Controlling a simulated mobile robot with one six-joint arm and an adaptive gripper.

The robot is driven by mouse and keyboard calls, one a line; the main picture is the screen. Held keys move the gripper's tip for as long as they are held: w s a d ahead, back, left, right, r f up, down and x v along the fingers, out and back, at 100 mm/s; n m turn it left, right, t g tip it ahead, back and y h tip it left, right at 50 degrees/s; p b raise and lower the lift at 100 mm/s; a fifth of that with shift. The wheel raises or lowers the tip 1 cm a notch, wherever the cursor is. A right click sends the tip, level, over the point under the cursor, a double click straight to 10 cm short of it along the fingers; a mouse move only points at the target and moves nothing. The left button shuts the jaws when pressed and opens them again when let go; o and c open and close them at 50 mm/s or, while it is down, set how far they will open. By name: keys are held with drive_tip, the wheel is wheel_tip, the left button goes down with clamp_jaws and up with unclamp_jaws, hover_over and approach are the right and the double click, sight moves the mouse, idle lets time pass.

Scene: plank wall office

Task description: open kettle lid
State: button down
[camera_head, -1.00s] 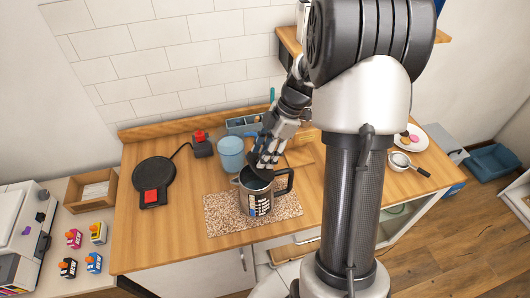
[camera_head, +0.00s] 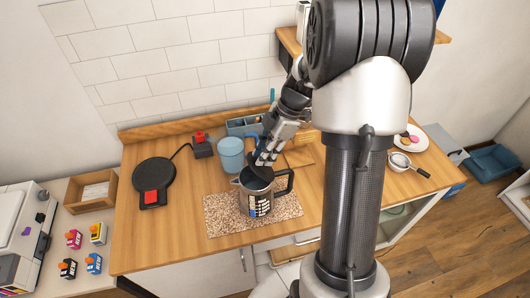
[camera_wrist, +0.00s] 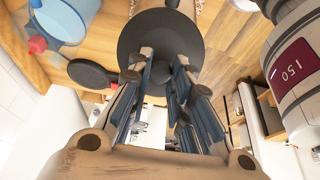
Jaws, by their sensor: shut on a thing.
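The black kettle base (camera_head: 154,172) lies at the left of the counter. The speckled mat (camera_head: 222,222) lies under the kettle. The counter's left front is clear.

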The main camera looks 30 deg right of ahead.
idle(0.3)
drive_tip(key=d+y+b, duration=0.1)
drive_tip(key=b, duration=0.1)
drive_tip(key=d+y+b, duration=0.1)
drive_tip(key=b, duration=0.1)
drive_tip(key=shift+s+d+f+t, duration=0.1)
drive_tip(key=shift+s+d+t, duration=0.1)
drive_tip(key=shift+s+t, duration=0.1)
drive_tip(key=shift+s+d+t+y+b, duration=0.25)
drive_tip(key=shift+d+y+b, duration=0.6)
drive_tip(key=shift+y+b, duration=0.2)
drive_tip(key=shift+s+d+t+y+b, duration=0.25)
drive_tip(key=shift+d+y+b, duration=0.65)
drive_tip(key=shift+y, duration=0.25)
drive_tip(key=shift+a, duration=0.1)
drive_tip(key=c, duration=1.5)
unclamp_jaws()
drive_tip(key=shift+o, duration=0.2)
drive_tip(key=v, duration=1.2)
